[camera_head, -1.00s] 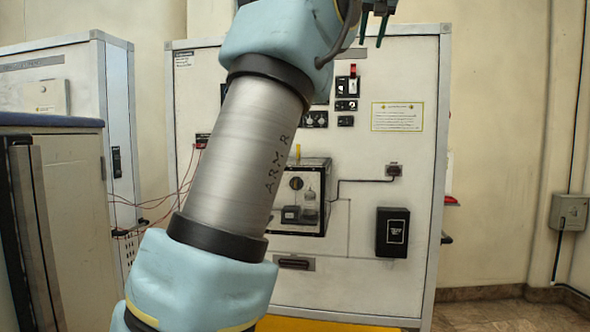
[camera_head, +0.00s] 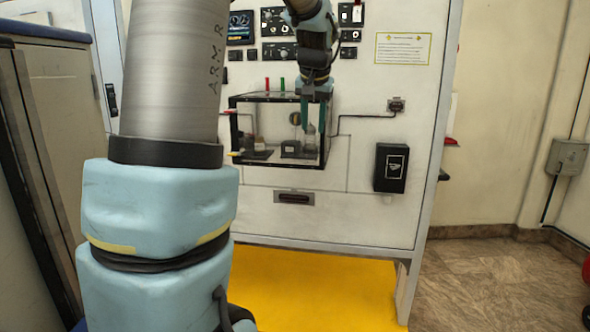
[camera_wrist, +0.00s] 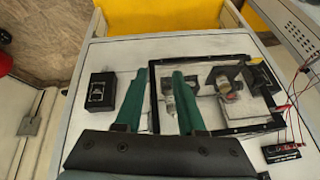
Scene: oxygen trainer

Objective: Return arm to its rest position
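My gripper (camera_head: 314,112) hangs with its green fingers pointing down at the right front part of the clear, black-edged box (camera_head: 240,135) on the white panel. In the wrist view its two green fingers (camera_wrist: 160,85) are apart, with nothing seen between them except the box's black edge and the panel behind. I cannot tell whether the fingertips touch the box. My arm (camera_head: 165,200) rises on the left of the head view and bends over toward the panel, hiding part of it.
The white panel (camera_head: 350,215) carries switches, a black wall box (camera_head: 391,168), a socket (camera_head: 396,104) with a cable, and a label (camera_head: 403,48). A yellow floor area (camera_head: 310,285) lies below it. Open floor (camera_head: 490,280) is at the right. Red wires (camera_wrist: 292,115) show in the wrist view.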

